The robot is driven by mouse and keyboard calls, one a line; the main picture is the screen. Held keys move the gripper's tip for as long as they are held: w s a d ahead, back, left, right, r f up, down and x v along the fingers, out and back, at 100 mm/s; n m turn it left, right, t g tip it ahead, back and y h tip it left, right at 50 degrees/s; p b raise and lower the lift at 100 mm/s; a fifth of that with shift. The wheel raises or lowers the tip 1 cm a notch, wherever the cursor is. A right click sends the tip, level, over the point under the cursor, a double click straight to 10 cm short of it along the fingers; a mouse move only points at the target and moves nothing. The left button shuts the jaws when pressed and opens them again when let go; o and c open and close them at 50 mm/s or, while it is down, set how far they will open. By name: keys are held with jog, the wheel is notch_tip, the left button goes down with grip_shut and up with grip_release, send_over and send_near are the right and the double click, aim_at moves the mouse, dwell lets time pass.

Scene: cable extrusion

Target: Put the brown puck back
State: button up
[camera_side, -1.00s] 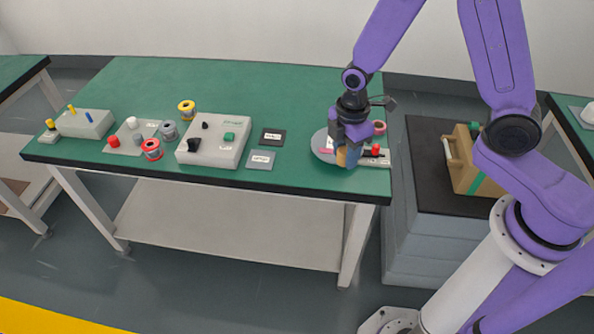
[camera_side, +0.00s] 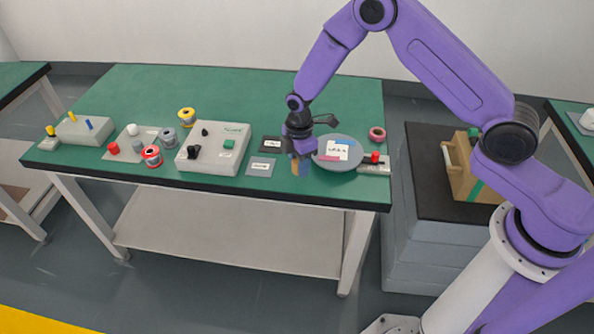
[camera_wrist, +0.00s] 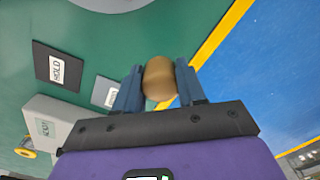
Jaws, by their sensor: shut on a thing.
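The brown puck (camera_wrist: 160,78) is a small rounded piece held between the two blue fingers of my gripper (camera_wrist: 159,90) in the wrist view. In the side view my gripper (camera_side: 297,165) hangs just left of the grey round disc (camera_side: 352,144), near the front edge of the table. The puck shows there as a small tan piece (camera_side: 295,168) at the fingertips. I cannot tell whether it touches the table. The disc carries a white label card and a pink strip.
A dark card (camera_side: 271,144) and a grey card (camera_side: 260,167) lie left of my gripper; the dark one reads HOLD in the wrist view (camera_wrist: 57,68). A grey control box (camera_side: 213,150) and several spools stand farther left. A red knob (camera_side: 375,157) is at right. The table's back is clear.

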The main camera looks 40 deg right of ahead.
aim_at(297, 172)
jog(key=shift+w+a+f, duration=0.1)
jog(key=shift+w+f, duration=0.2)
jog(key=shift+f, duration=1.65)
jog(key=shift+f, duration=0.15)
jog(key=o, duration=0.9)
jog(key=shift+o, duration=0.2)
notch_tip(297, 172, up, 12)
jog(key=shift+r, duration=0.2)
